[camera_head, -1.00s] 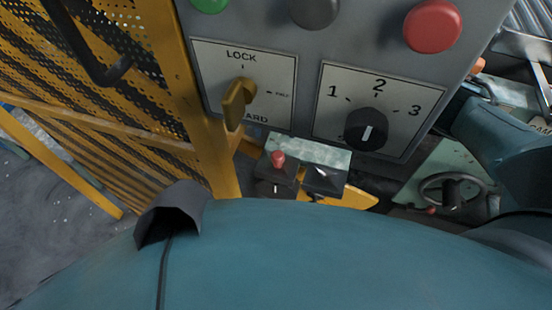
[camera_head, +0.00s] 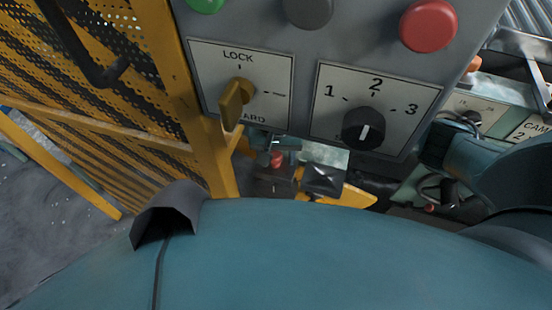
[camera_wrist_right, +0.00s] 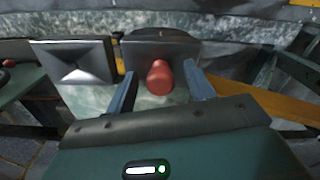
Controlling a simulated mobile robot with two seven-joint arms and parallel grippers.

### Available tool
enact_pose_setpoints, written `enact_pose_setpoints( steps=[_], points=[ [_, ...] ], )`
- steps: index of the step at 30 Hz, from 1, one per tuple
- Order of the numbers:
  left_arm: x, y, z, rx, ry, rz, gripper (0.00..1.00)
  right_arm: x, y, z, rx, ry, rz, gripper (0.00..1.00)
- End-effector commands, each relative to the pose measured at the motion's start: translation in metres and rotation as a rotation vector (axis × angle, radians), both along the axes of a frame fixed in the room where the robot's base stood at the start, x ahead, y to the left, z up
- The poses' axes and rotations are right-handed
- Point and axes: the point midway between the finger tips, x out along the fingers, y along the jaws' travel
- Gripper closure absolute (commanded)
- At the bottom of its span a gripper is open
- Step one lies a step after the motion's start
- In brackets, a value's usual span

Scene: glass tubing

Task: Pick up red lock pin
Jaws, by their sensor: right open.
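The red lock pin (camera_head: 277,159) stands in a dark square block (camera_head: 280,183) below the control panel. In the right wrist view the pin (camera_wrist_right: 159,78) points towards the camera, its rounded red end in plain sight. My right gripper (camera_wrist_right: 160,76) is open, one finger on each side of the pin, with a visible gap to each finger. In the head view my right gripper (camera_head: 272,146) shows small at the pin, partly hidden by the panel's lower edge. My left gripper is not in view.
A second dark square block (camera_head: 323,180) sits beside the pin's block. The grey panel (camera_head: 300,75) carries a yellow lock key (camera_head: 235,103), a black selector (camera_head: 363,129) and a red button (camera_head: 428,26). Yellow mesh fencing (camera_head: 110,140) stands at the left.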

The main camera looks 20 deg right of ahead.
Motion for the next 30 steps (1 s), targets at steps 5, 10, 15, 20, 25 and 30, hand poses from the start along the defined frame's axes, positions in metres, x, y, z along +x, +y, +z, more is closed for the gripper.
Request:
enact_pose_setpoints(
  steps=[5,10,15,20,25,30],
  points=[
    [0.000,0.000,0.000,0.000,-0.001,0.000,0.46,0.000,0.000,0.000,0.000,0.000,0.000,0.57],
    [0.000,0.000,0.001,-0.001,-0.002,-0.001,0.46,0.000,0.000,0.000,0.000,0.000,0.000,0.71],
    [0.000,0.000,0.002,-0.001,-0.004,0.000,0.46,0.000,0.000,0.001,0.000,0.000,0.000,0.85],
    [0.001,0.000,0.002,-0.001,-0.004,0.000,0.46,0.000,0.000,0.001,0.000,0.000,0.000,0.95],
    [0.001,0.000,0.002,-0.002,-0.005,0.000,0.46,0.000,0.000,0.001,0.000,0.000,0.000,0.95],
    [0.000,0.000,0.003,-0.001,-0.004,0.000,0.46,0.002,0.000,0.017,0.000,-0.004,0.000,0.95]
  ],
)
